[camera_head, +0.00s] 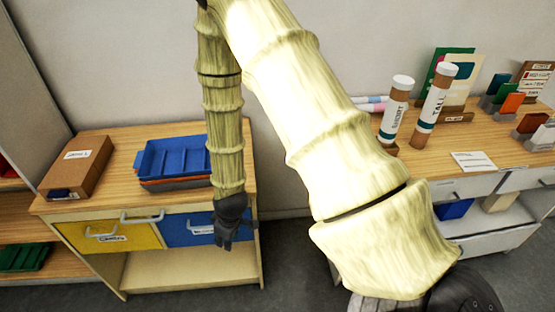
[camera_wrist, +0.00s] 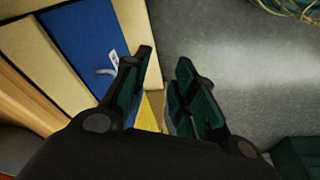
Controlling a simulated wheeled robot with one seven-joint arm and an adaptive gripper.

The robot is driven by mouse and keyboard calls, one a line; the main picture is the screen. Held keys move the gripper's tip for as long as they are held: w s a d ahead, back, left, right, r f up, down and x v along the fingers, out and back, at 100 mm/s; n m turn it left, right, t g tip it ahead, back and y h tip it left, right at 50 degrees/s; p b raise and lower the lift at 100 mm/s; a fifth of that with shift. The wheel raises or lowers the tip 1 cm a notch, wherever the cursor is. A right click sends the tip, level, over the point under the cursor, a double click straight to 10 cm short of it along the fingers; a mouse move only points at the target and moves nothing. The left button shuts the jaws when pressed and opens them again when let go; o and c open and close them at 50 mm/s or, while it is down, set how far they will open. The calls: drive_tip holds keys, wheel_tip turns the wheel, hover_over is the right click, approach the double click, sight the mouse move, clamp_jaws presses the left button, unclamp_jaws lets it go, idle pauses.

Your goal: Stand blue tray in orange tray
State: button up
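The blue tray (camera_head: 172,157) lies on the left wooden table top, on top of a stack. Under it the edge of an orange tray (camera_head: 160,182) shows, with a grey tray (camera_head: 185,184) edge at the same place; most of both is hidden by the blue tray. My gripper (camera_head: 225,243) hangs in front of the blue drawer, below the table top and to the right of the trays. In the wrist view my gripper (camera_wrist: 165,75) has its fingers apart with nothing between them. The trays do not show in the wrist view.
A brown box (camera_head: 75,168) sits left of the trays. The table has a yellow drawer (camera_head: 110,237) and a blue drawer (camera_head: 190,229) with protruding handles. A green tray (camera_head: 24,257) lies on a low left shelf. The right table (camera_head: 420,165) holds tubes and small holders.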

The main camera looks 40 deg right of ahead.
drive_tip(key=s+f+m+g, duration=0.1)
drive_tip(key=s+f, duration=0.3)
drive_tip(key=s, duration=0.4)
drive_tip(key=s+a+f+m, duration=0.1)
drive_tip(key=s+f+m, duration=0.2)
drive_tip(key=s, duration=0.6)
drive_tip(key=s+f+m+g, duration=0.1)
drive_tip(key=s+f, duration=0.3)
drive_tip(key=s, duration=0.4)
drive_tip(key=shift+s+a+f+m+g+h, duration=0.2)
drive_tip(key=shift+s+f+m+g+h, duration=0.15)
drive_tip(key=shift+m, duration=0.25)
drive_tip(key=shift+w+f, duration=0.1)
drive_tip(key=shift+f+b, duration=0.95)
drive_tip(key=shift+b, duration=0.05)
